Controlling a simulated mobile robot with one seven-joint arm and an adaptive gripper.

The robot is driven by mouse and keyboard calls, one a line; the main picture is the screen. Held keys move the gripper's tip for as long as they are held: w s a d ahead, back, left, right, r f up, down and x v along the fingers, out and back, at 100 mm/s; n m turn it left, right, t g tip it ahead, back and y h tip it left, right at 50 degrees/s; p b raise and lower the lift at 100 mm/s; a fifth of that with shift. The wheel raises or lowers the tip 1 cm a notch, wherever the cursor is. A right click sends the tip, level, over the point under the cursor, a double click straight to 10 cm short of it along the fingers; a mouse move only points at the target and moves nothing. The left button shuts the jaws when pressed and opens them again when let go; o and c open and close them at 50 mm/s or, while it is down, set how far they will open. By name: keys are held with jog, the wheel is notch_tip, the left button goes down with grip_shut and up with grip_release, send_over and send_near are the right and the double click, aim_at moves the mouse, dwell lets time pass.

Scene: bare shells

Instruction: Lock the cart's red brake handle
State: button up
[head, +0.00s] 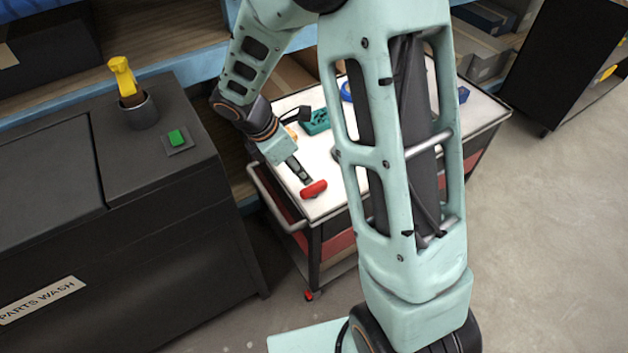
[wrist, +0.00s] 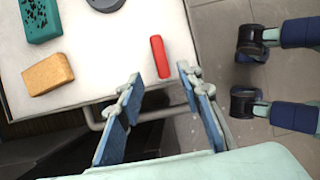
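The red brake handle (head: 313,189) is a short bar at the near corner of the cart (head: 325,210), by the edge of its white top. In the wrist view the handle (wrist: 159,56) stands almost upright in the picture, near the cart's edge. My gripper (head: 299,170) is just above and beside the handle. The handle lies just beyond the fingertips, nearer the right one. I cannot tell whether a fingertip touches it.
A teal block (wrist: 42,18), an orange block (wrist: 47,74) and a dark round thing (wrist: 105,4) are on the cart top. A grey push bar (head: 275,205) runs along the cart's end. A black parts-wash cabinet (head: 110,250) stands left. Open floor (head: 550,250) lies right.

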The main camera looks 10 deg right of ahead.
aim_at(313, 187)
jog(key=b+x, duration=0.1)
jog(key=x, duration=0.8)
jog(key=shift+f, duration=0.4)
grip_shut()
